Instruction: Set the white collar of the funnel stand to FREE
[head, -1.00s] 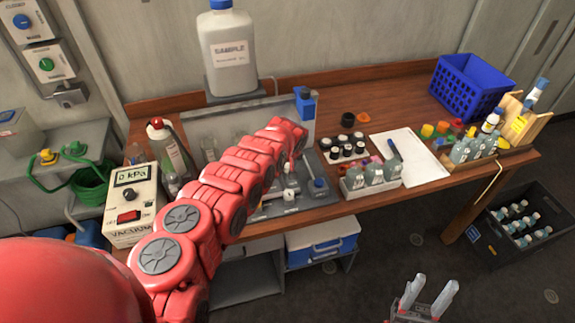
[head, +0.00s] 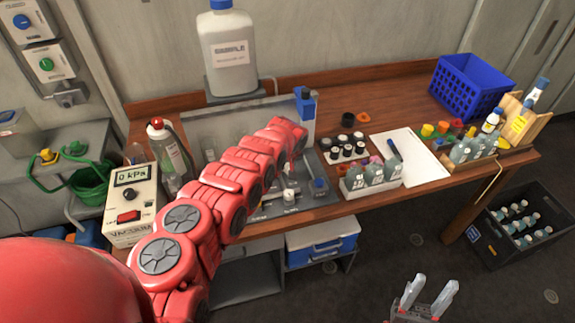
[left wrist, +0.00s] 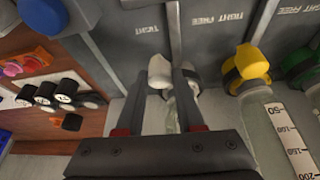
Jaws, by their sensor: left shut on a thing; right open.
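In the left wrist view the white collar (left wrist: 159,70) sits at the foot of a grey vertical tube, above a clear vessel. Its white lug lies left of the tube, on the side of the word TIGHT. A FREE marking stands to the right of the tube. My left gripper (left wrist: 164,76) has one finger on each side of the collar and is shut on it. The funnel stand's grey back panel (head: 240,125) shows in the head view, where my red left arm hides the collar and left fingertips. My right gripper (head: 428,290) is open and empty, off the table's front.
A yellow collar (left wrist: 246,66) and a green collar (left wrist: 303,66) stand to the right of the white one. Black caps (left wrist: 45,93) lie to its left. In the head view a vacuum unit (head: 130,205) reads 0 kPa and a sample jug (head: 228,50) stands behind.

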